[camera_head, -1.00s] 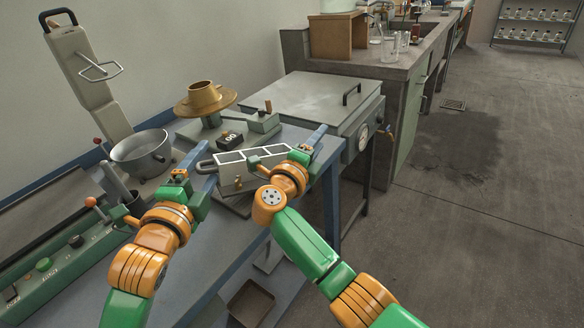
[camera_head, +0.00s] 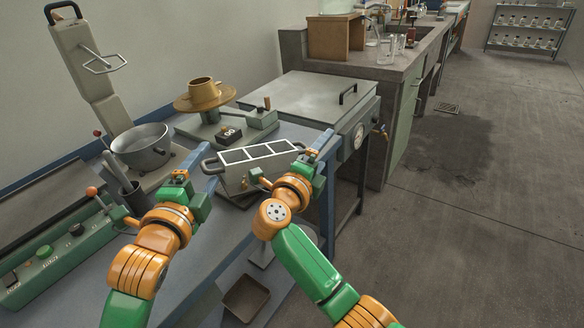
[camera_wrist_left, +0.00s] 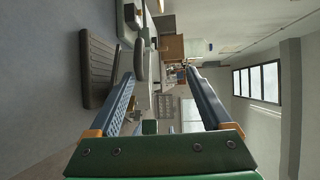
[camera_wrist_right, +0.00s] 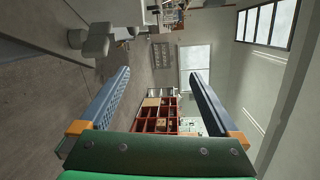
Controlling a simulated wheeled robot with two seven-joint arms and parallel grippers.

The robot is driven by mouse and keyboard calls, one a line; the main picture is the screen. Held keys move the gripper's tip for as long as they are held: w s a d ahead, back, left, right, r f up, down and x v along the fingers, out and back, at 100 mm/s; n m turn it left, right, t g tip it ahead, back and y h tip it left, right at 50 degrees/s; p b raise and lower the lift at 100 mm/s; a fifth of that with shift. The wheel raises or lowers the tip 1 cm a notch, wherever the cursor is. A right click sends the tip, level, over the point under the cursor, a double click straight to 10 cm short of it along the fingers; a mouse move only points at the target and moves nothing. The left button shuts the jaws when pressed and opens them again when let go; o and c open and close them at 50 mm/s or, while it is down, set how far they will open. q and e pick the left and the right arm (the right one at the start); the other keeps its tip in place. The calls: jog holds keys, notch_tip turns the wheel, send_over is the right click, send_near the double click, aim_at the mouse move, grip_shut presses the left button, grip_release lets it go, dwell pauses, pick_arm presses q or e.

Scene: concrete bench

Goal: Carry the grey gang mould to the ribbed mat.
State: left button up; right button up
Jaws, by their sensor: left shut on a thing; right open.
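The grey gang mould (camera_head: 240,177), a box with several open compartments on top and a loop handle at each end, shows in the middle of the head view. It stands or hangs over a dark slab (camera_head: 240,201) that is probably the ribbed mat; contact between them is hard to tell. A dark ribbed piece (camera_wrist_left: 98,68) shows in the left wrist view. My left gripper (camera_head: 212,167) is shut on the mould's left handle. My right gripper (camera_head: 318,150) is open beside the right handle, its inner finger partly hidden.
A metal pot (camera_head: 142,150) and a green control box (camera_head: 60,255) stand left of the mould. A brass-coloured flow table (camera_head: 204,98) stands behind it. A lidded grey tank (camera_head: 305,97) is at the back right. A tray (camera_head: 246,299) lies below the bench's front edge.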

jog(key=s, duration=0.3)
jog(key=s+r, duration=0.1)
jog(key=s, duration=0.1)
jog(key=shift+s, duration=0.35)
